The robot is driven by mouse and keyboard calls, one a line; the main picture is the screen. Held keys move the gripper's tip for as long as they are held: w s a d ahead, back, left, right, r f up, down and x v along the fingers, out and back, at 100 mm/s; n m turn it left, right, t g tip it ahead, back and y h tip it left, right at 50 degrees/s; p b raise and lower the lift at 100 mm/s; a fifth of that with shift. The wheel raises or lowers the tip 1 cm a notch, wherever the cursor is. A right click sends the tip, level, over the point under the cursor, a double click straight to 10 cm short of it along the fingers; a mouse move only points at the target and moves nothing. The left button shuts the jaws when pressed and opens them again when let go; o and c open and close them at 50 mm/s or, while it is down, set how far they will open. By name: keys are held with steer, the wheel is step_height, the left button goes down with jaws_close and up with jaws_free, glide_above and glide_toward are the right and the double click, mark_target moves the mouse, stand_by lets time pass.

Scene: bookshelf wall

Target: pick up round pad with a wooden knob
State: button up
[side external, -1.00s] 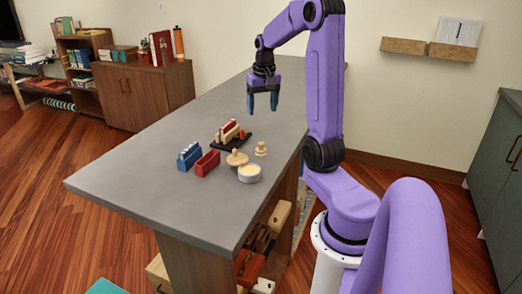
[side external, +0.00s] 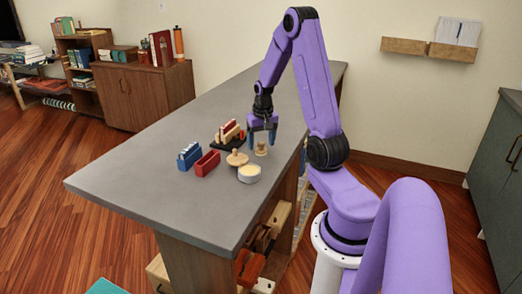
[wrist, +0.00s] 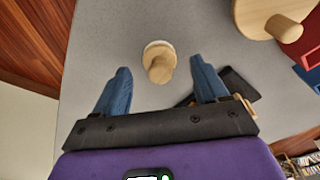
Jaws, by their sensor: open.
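A small round pad with a wooden knob (side external: 261,148) stands upright on the grey counter. In the wrist view, the wooden knob (wrist: 160,66) shows above a pale round base. My gripper (side external: 261,138) is open just above it, pointing down. In the wrist view, the pad lies between and slightly beyond the fingertips of my gripper (wrist: 159,68), and the fingers appear apart from it. A larger wooden disc with a knob (side external: 237,161) sits beside it to the left, and shows at the upper right of the wrist view (wrist: 255,14).
A white round tin (side external: 249,177) stands in front of the disc. A red box (side external: 207,164), a blue rack (side external: 188,156) and a dark tray (side external: 222,143) with blocks stand to the left. The grey counter (side external: 130,175) is clear at the near left.

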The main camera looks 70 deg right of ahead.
steer(key=shift+w+f, duration=0.1)
steer(key=shift+f, duration=0.65)
steer(key=c, duration=1.1)
steer(key=shift+c, duration=0.2)
steer(key=shift+r, duration=0.45)
step_height(320, 180, up, 2)
steer(key=shift+d+r, duration=0.1)
steer(key=s+a+r, duration=0.9)
steer(key=s+r, duration=0.1)
steer(key=shift+s+a, duration=0.2)
steer(key=shift+a, duration=0.1)
